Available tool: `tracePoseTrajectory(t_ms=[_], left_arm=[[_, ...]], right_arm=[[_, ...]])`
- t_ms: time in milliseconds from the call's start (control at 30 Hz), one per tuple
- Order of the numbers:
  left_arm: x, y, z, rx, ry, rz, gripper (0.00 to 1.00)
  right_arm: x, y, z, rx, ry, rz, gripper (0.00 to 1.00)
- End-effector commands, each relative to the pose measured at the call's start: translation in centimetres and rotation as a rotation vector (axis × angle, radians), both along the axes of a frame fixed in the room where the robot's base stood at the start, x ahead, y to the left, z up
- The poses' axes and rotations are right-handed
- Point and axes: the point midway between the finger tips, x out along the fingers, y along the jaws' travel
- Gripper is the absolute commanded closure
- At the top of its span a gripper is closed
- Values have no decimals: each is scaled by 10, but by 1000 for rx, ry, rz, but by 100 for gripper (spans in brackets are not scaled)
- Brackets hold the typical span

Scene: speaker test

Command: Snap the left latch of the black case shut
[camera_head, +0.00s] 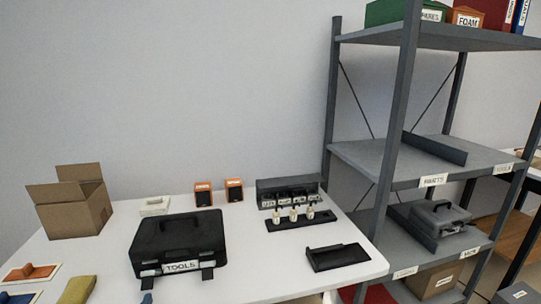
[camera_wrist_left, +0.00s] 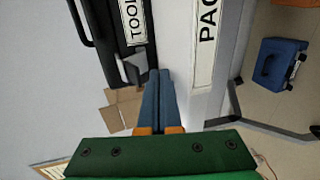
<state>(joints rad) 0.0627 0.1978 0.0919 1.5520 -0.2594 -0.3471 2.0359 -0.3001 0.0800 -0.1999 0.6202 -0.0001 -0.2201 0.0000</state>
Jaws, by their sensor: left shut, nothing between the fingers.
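The black case (camera_head: 178,240) stands closed on the white table, with a TOOLS label on its front. My right gripper is in neither view.
A cardboard box (camera_head: 72,208) stands left of the case. A black holder (camera_head: 337,257) lies to the right, with a rack of small bottles (camera_head: 298,221) behind it. Grey shelving (camera_head: 400,160) rises at the right. A yellow-green object (camera_head: 77,290) lies at the front left.

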Motion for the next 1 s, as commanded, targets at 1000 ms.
tracePoseTrajectory(t_ms=[1000], left_arm=[[19, 5, 7, 0, 0, 0, 100]], right_arm=[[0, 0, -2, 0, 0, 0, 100]])
